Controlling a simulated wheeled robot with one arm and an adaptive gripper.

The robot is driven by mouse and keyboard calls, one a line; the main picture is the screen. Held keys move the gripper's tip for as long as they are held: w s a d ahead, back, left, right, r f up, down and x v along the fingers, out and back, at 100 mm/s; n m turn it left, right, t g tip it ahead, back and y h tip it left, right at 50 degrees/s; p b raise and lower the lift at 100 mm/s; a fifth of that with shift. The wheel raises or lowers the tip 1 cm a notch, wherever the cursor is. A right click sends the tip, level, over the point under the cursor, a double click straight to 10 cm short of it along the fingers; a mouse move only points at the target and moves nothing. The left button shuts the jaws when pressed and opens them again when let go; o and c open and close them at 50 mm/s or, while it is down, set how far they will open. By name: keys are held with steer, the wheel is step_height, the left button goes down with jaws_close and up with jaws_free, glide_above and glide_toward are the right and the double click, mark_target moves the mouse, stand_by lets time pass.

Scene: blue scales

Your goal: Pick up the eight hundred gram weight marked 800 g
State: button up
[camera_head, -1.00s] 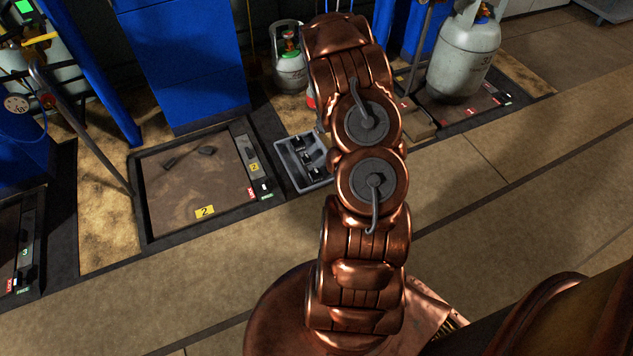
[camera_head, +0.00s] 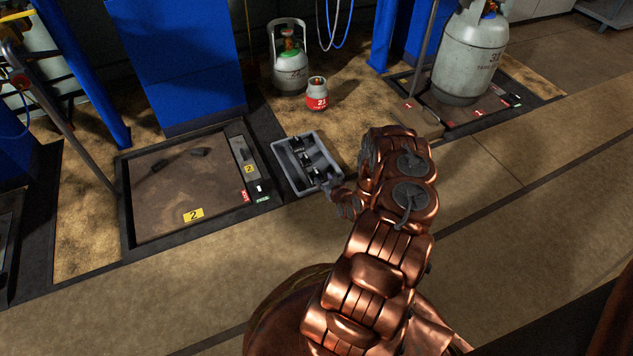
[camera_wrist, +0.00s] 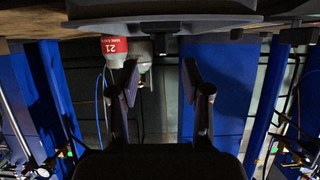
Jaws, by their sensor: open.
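Several dark weights (camera_head: 306,158) lie in a row in a grey tray (camera_head: 284,166) on the floor, right of the scale marked 2. Their markings are too small to read, so I cannot tell which is the 800 g one. In the head view my gripper (camera_head: 340,194) is low at the tray's front right corner, partly hidden by my arm. In the wrist view my gripper (camera_wrist: 160,78) is open, with nothing between its two fingers. A dark grey edge crosses the top of that upside-down view, possibly the tray.
The scale (camera_head: 160,218) marked 2 has two dark pieces on its plate. A small grey and red cylinder (camera_head: 317,94) marked 21 stands behind the tray, beside a taller grey cylinder (camera_head: 290,70). A large cylinder (camera_head: 468,58) stands at right. The front floor is clear.

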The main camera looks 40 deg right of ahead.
mark_target(317, 172)
steer(key=shift+b+x, duration=0.4)
steer(key=shift+x, duration=0.7)
steer(key=shift+r+b+x, duration=0.2)
steer(key=shift+b+x, duration=0.5)
steer(key=shift+x, duration=0.7)
steer(key=shift+r+b+x, duration=0.15)
steer(key=shift+b+x, duration=0.55)
steer(key=shift+x, duration=0.75)
steer(key=shift+w+a, duration=0.1)
jaws_close()
